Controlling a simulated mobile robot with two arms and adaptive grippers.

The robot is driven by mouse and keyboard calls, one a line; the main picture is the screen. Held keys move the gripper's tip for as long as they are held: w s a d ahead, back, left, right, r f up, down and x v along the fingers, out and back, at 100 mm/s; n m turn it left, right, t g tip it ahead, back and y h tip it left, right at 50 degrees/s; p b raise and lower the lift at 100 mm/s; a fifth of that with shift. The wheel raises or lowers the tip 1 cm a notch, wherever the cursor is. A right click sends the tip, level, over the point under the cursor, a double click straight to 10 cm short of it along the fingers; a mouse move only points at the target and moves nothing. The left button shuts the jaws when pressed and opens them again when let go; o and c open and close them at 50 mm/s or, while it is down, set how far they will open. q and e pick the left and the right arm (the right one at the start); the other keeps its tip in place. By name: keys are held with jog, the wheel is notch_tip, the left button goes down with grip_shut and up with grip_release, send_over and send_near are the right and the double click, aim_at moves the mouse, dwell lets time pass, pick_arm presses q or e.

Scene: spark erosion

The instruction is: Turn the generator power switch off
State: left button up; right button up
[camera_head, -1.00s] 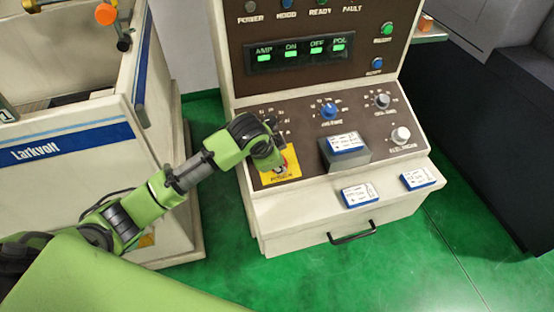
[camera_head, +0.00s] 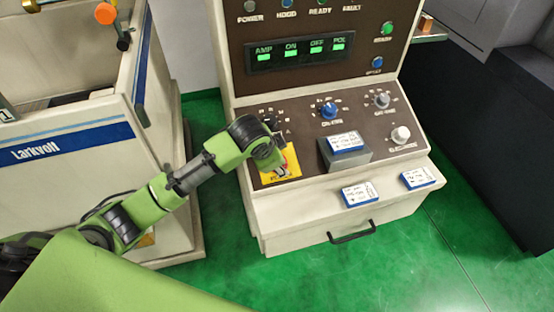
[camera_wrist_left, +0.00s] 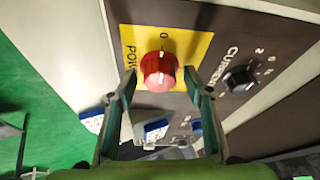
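The generator power switch is a red round knob (camera_wrist_left: 158,70) on a yellow plate (camera_wrist_left: 140,42) marked "0" and with a partly hidden "POWER" label. The plate also shows at the lower left of the control panel in the head view (camera_head: 267,174), where my gripper mostly hides the knob. My left gripper (camera_wrist_left: 160,76) is open, with one fingertip on each side of the knob. I cannot tell whether the fingers touch it. In the head view the left gripper (camera_head: 282,169) is over the yellow plate. My right gripper is not in view.
A blue knob (camera_head: 329,110), a grey knob (camera_head: 382,101) and a white knob (camera_head: 400,134) are on the panel. A blue-edged box (camera_head: 345,142) sits on a grey block. Two more (camera_head: 359,194) (camera_head: 418,178) lie on the front ledge. A cream machine (camera_head: 60,155) stands left.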

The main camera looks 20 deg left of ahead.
pick_arm(q)
jog(key=v, duration=1.2)
